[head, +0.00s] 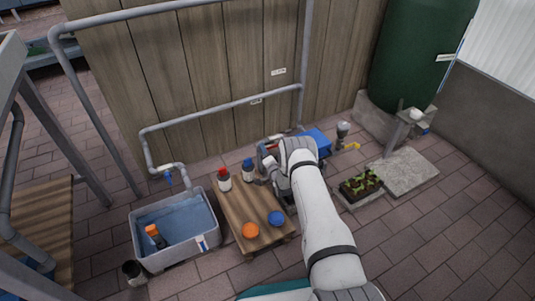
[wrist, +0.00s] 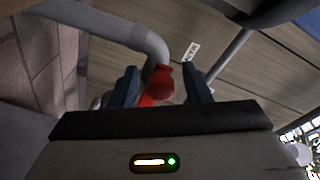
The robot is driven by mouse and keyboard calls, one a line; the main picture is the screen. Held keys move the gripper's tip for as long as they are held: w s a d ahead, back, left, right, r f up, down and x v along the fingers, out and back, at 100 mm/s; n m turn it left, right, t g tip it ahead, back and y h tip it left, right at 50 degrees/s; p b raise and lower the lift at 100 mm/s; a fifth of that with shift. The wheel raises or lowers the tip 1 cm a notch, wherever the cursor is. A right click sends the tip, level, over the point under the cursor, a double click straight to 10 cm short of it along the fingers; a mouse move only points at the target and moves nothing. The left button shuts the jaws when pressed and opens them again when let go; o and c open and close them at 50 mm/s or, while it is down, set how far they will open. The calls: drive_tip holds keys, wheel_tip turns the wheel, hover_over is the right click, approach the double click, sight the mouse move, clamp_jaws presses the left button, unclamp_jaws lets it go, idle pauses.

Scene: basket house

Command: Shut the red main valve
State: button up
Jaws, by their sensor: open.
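The red valve (wrist: 160,84) shows in the wrist view, with a rounded red handle next to a bent grey pipe (wrist: 148,38). My gripper (wrist: 160,78) is open, with one dark finger on each side of the red handle. I cannot tell whether either finger touches it. In the head view my white arm (head: 322,215) reaches toward the wooden wall, and its wrist hides most of the valve area. A small red patch shows beside the wrist there, too small to name surely.
A low wooden table (head: 238,205) holds bottles, an orange ball (head: 251,230) and a blue ball (head: 276,218). A grey water tub (head: 210,220) stands left of it. A planter (head: 361,187) and a blue box (head: 318,139) are near my arm. Paving at lower right is clear.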

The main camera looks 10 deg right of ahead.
drive_tip(key=shift+w+a, duration=0.1)
drive_tip(key=shift+w, duration=0.5)
clamp_jaws()
drive_tip(key=shift+r+p, duration=0.2)
drive_tip(key=shift+p, duration=0.15)
